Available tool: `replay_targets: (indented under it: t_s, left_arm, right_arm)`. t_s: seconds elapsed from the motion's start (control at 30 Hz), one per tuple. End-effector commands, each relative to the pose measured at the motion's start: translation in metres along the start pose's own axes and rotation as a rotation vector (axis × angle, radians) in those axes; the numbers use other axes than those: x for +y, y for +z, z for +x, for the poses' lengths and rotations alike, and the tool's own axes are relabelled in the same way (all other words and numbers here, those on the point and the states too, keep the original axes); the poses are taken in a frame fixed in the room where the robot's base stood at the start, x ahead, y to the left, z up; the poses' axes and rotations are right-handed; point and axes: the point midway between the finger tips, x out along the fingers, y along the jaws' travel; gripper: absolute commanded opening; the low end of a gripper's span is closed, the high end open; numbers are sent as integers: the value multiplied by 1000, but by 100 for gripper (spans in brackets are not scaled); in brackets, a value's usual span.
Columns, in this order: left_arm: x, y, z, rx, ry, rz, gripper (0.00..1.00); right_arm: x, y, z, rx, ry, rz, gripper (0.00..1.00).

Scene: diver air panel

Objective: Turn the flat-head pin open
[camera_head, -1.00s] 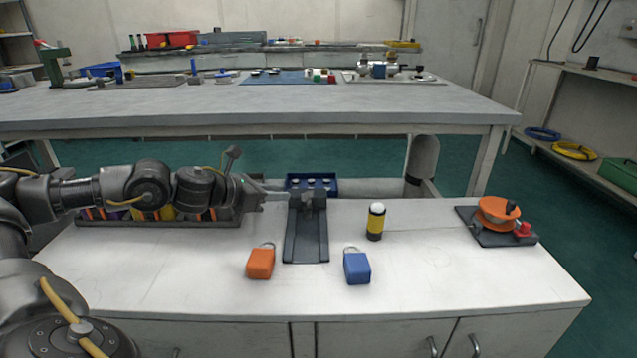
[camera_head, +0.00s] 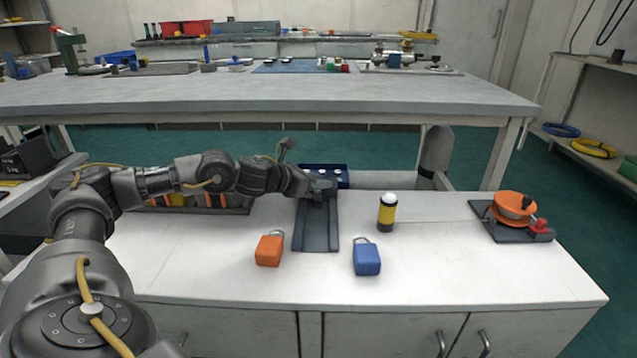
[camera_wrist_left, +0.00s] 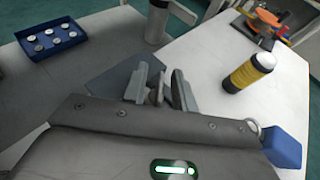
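The dark grey fixture (camera_head: 318,228) stands on the white worktop as a flat plate with a raised part at its far end. My left gripper (camera_head: 321,190) is at that raised part and covers most of it in the head view. In the left wrist view the gripper's two fingers (camera_wrist_left: 162,88) are apart, with a small dark grey piece (camera_wrist_left: 156,92) between them. I cannot tell whether this piece is the flat-head pin; its head is not clearly seen. A gap shows beside the right finger. My right gripper is out of view.
An orange padlock (camera_head: 269,250) and a blue padlock (camera_head: 367,259) lie near the fixture's front. A yellow-black cylinder (camera_head: 387,213) stands to its right. A blue tray (camera_head: 340,182) sits behind. An orange reel (camera_head: 514,207) is at the far right.

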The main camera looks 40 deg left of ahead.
Motion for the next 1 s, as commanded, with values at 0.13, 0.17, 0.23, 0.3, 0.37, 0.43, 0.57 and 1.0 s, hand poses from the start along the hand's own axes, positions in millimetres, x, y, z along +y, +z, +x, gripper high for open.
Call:
replay_targets:
  t_s: [0.13, 0.17, 0.23, 0.3, 0.37, 0.43, 0.57, 1.0]
  left_arm:
    - [0, 0, 3, 1, 0, 0, 27]
    - [0, 0, 3, 1, 0, 0, 27]
    - [0, 0, 3, 1, -1, 0, 27]
    - [0, 0, 3, 1, -1, 0, 27]
    - [0, 0, 3, 1, -1, 0, 19]
    - [0, 0, 3, 1, -1, 0, 10]
    - [0, 0, 3, 1, -1, 0, 0]
    - [-1, 0, 2, 2, 55, -25, 0]
  right_arm:
    - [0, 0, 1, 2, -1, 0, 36]
    - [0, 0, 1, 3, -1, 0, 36]
    - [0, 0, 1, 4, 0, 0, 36]
    - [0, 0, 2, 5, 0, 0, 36]
    - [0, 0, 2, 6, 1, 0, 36]
    - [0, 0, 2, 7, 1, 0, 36]
    - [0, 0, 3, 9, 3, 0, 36]
    - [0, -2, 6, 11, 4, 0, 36]
